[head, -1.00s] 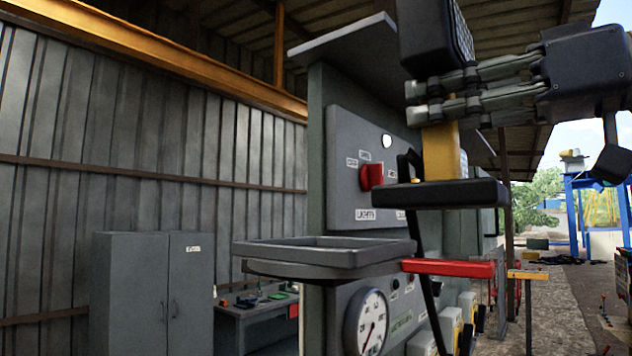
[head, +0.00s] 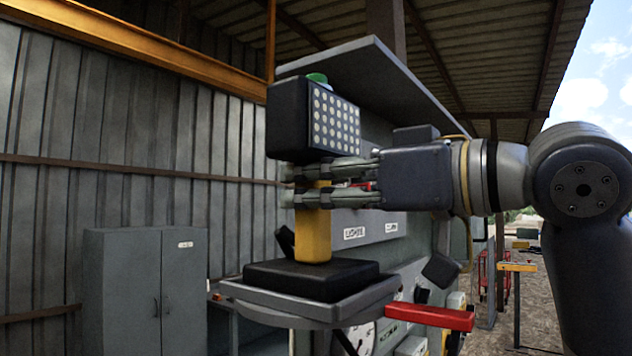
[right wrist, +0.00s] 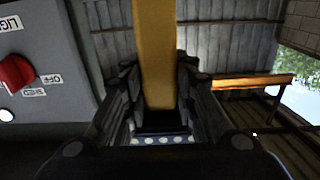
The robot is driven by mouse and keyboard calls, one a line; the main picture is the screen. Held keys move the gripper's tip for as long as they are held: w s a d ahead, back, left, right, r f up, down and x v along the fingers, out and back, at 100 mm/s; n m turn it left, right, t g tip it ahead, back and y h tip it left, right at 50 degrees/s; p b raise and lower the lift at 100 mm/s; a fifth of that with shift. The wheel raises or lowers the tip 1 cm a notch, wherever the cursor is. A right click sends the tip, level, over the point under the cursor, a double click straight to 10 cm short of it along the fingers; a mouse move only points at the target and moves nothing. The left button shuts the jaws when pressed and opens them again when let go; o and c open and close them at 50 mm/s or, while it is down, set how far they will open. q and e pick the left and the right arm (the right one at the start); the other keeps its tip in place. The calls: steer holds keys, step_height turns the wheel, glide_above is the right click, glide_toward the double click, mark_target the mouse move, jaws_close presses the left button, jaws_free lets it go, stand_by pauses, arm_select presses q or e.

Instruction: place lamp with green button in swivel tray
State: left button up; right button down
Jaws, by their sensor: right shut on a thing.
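The lamp has a black head (head: 314,120) with a grid of white LEDs, a green button (head: 318,79) on top, a yellow post (head: 313,238) and a black base (head: 311,280). My right gripper (head: 303,186) is shut around the post just below the head. The lamp is upright. The post also fills the space between the fingers in the right wrist view (right wrist: 155,60). The grey swivel tray (head: 306,304) is directly under the base. I cannot tell whether the base touches the tray floor. My left gripper is not in view.
A red handle (head: 430,317) sticks out right of the tray. The grey control panel (head: 395,222) stands close behind, with a red knob (right wrist: 15,73) in the wrist view. A grey cabinet (head: 145,285) stands at the left by the corrugated wall.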

steer(key=shift+f, duration=0.25)
steer(key=c, duration=1.3)
jaws_free()
steer(key=shift+f, duration=0.2)
steer(key=shift+r, duration=0.1)
steer(key=b+v, duration=0.5)
steer(key=v, duration=0.7)
steer(key=shift+b, duration=0.3)
